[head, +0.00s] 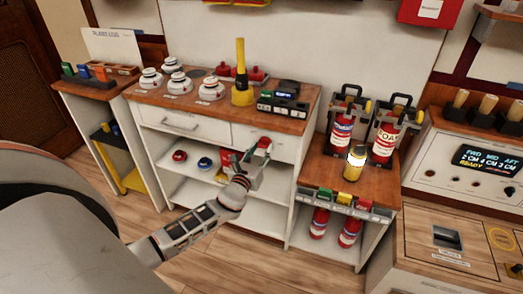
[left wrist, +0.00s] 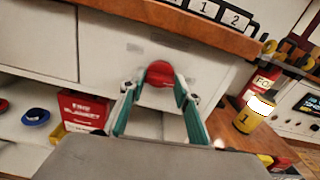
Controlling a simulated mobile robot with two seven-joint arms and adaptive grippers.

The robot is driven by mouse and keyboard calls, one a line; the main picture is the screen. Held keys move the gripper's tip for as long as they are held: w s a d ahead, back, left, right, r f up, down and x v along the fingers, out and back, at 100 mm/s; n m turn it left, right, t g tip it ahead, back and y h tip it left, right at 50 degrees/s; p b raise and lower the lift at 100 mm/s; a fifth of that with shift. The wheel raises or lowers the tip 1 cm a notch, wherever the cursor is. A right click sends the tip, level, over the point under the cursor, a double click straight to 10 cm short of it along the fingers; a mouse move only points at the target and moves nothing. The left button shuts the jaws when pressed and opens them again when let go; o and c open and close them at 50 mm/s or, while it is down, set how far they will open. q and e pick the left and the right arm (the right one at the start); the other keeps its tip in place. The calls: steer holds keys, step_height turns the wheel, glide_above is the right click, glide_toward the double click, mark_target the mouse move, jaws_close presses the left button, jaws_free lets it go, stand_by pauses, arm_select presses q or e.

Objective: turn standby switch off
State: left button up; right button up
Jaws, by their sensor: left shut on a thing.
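My left gripper (head: 262,146) is in front of the white cabinet, below the wooden top. In the left wrist view its teal fingers (left wrist: 163,92) are shut on a small rounded red thing (left wrist: 160,74), with the white drawer front behind it. I cannot tell whether the red thing is fixed to that front. No standby label is readable. At the far right, a control panel (head: 458,190) has a lit display (head: 487,159) and several small round controls. A dark switch-like recess (head: 447,238) shows on the wooden unit below. My right gripper is not in view.
The cabinet top (head: 152,97) holds several white domed devices and a yellow-black tool (head: 241,80). Fire extinguishers (head: 384,140) and a yellow lantern (head: 354,163) stand on the lower wooden top at right. A red box (left wrist: 82,110) sits on the cabinet shelf. Open floor lies in front.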

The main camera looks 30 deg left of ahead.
arm_select(q)
steer(key=n+b, duration=0.3)
steer(key=n, duration=1.2)
steer(key=shift+n, duration=1)
steer(key=o, duration=1.1)
steer(key=shift+o, duration=0.2)
